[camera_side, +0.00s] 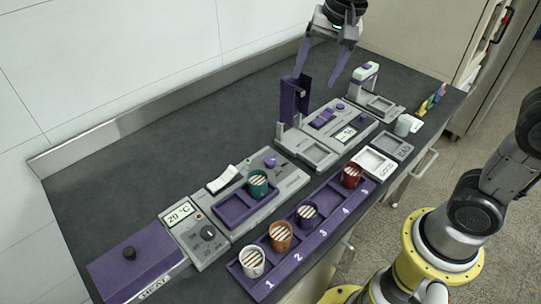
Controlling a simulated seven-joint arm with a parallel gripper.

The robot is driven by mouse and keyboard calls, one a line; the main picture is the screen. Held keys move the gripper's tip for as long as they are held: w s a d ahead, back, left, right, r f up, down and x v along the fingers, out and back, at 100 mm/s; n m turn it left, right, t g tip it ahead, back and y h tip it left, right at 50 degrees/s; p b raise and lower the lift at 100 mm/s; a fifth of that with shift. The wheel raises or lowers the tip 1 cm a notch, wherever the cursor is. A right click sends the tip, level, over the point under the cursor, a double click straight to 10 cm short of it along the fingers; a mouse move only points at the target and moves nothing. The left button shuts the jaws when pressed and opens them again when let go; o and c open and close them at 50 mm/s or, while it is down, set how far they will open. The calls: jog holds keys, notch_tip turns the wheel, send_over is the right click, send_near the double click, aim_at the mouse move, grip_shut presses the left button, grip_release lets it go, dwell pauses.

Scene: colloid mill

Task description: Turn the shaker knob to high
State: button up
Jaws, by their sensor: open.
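A grey device (288,184) in the middle of the bench carries a purple recessed tray with a green cup (258,184) standing in it. A small purple knob (270,162) sits on its panel behind the cup; I take this device to be the shaker, but its label and the knob's setting are too small to read.
A purple-lidded heater (137,258) with a 20 °C display and black dial (207,232) stands at left. A purple numbered rack (303,245) with several cups lies in front. A tall purple stand (293,97) rises below my gripper. The back left bench is clear.

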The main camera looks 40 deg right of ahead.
jog(key=w+a+f+g, duration=0.2)
jog(key=w+a+f, duration=0.1)
jog(key=w+f, duration=0.4)
jog(key=g, duration=0.1)
send_near(270, 160)
notch_tip(270, 160, down, 9)
jog(key=shift+a+r, duration=0.1)
jog(key=shift+r, duration=0.1)
grip_shut()
